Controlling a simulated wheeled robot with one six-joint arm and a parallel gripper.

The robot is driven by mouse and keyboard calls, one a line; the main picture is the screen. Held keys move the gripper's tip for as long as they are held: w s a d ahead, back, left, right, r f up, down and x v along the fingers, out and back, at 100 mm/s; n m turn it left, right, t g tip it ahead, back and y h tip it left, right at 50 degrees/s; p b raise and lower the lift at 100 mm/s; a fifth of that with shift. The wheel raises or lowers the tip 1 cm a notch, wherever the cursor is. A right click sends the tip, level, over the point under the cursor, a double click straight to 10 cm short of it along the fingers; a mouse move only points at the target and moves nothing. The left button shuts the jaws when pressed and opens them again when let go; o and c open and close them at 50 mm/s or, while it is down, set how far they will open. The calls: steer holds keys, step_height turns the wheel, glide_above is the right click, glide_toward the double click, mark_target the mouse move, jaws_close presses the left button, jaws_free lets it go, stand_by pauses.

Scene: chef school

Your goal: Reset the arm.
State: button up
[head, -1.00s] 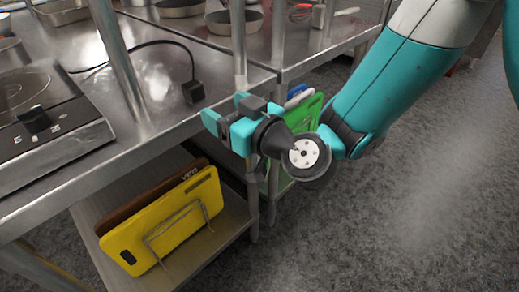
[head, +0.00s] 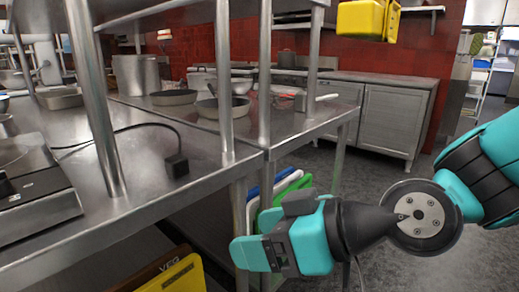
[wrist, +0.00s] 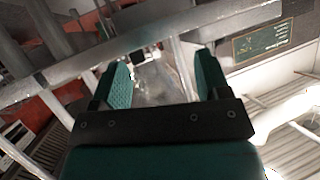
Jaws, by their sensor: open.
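My gripper (head: 258,254) is in the lower middle of the head view, beside the front corner of the steel table (head: 205,150). It points left, and the arm reaches in from the right edge. In the wrist view my gripper (wrist: 160,82) shows two teal fingers spread apart with nothing between them. Whether the gripper touches the table leg behind it cannot be told.
Yellow (head: 180,277) and green (head: 268,217) cutting boards stand on the low shelves. An induction hob (head: 35,195) and a black plug (head: 177,165) lie on the table. Pans (head: 222,107) stand farther back. Grey floor is open at the right.

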steer(key=s+d+f+m+g+h, duration=0.1)
steer(key=s+d+m+g+h, duration=0.1)
steer(key=s+d+h, duration=0.35)
steer(key=s+d+f+m+g+h, duration=0.1)
steer(key=s+d+m+g+h, duration=0.15)
steer(key=d, duration=0.65)
step_height(320, 180, up, 21)
steer(key=p, duration=2.1)
steer(key=shift+r+p, duration=0.15)
steer(key=shift+p, duration=0.15)
steer(key=shift+s+d, duration=0.1)
